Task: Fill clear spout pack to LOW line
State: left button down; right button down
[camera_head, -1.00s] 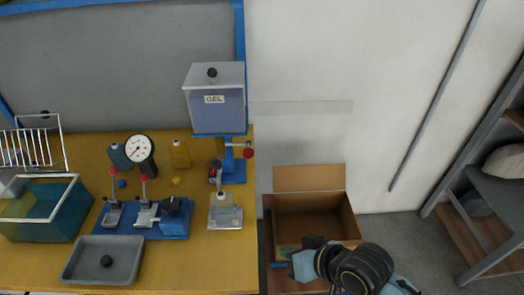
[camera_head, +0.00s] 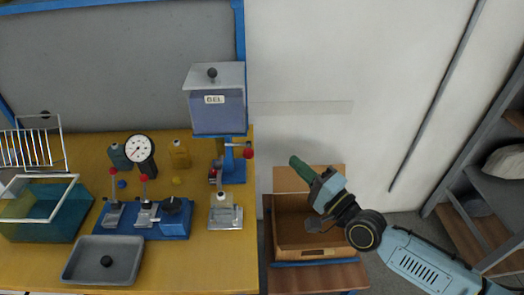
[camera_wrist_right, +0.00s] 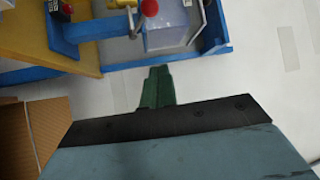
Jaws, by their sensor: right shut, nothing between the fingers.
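The gel tank (camera_head: 217,108), marked GEL, stands on a blue stand (camera_head: 236,170) with a red-knobbed lever (camera_head: 248,153) below it. Under it, a small pale item with a light top (camera_head: 223,199) stands on a metal plate (camera_head: 227,219); I cannot tell for sure that it is the clear spout pack, and no LOW line is legible. My right gripper (camera_head: 297,162) is shut and empty, its green fingers pointing up and left above the cardboard box, right of the bench and apart from the stand. The fingers also show in the wrist view (camera_wrist_right: 157,88). My left gripper is out of view.
The open cardboard box (camera_head: 290,243) sits on a low stand beside the bench. Shelves (camera_head: 500,200) stand at right.

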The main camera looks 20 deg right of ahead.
jog(key=w+a+r+p, duration=0.1)
jog(key=w+a+p, duration=0.1)
jog(key=w+a, duration=0.4)
jog(key=shift+w+a, duration=0.3)
jog(key=shift+a, duration=0.1)
dwell(0.3)
